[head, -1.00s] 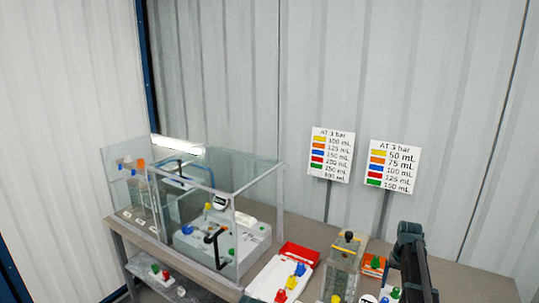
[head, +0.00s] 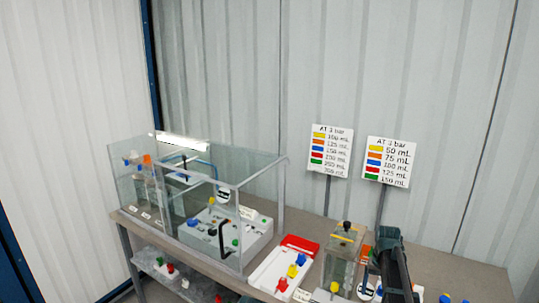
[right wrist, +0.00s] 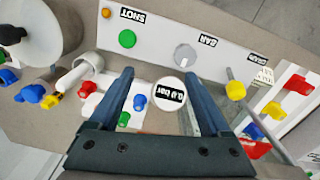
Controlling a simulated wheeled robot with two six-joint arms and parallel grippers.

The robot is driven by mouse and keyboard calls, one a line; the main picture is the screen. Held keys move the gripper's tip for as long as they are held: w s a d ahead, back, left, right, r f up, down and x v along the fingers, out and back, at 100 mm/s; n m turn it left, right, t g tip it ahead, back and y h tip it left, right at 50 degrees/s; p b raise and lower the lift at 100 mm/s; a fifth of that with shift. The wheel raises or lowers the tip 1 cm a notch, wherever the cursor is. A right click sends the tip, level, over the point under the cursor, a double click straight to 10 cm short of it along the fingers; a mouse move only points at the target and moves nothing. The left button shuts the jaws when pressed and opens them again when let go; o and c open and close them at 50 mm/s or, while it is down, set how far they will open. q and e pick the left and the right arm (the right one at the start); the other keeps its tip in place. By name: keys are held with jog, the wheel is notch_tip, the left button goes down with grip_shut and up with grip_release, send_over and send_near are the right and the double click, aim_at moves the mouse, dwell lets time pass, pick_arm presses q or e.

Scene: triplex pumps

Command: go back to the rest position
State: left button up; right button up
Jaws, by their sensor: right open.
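My right gripper (right wrist: 156,74) is open in the right wrist view, with nothing between its two dark fingers. Past the fingers are a white panel (right wrist: 150,28) with a green button and a grey knob, and a round gauge (right wrist: 170,92) that reads in bar. In the head view my dark right arm (head: 393,268) rises from the bottom edge, right of the clear box with the black knob; whether its fingers touch anything there I cannot tell. My left gripper is not in view.
A glass enclosure (head: 265,205) stands on the bench at left. A clear box (head: 342,262) stands beside my arm. Two signs (head: 331,152) (head: 388,162) stand behind. Bare bench lies at right (head: 470,278).

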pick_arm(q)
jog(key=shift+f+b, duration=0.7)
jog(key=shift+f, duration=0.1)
pick_arm(e)
jog(key=s+a+n, duration=0.4)
jog(key=s+a, duration=0.8)
jog(key=a, duration=0.2)
jog(key=s+a+f+n+h, duration=0.1)
jog(key=s+a+n, duration=0.2)
jog(key=s+a, duration=1)
jog(key=a, duration=0.2)
jog(key=shift+s+a+f+n, duration=0.15)
jog(key=shift+a+f+n, duration=0.15)
jog(key=shift+n, duration=0.1)
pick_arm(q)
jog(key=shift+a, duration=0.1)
pick_arm(e)
jog(key=shift+a, duration=0.1)
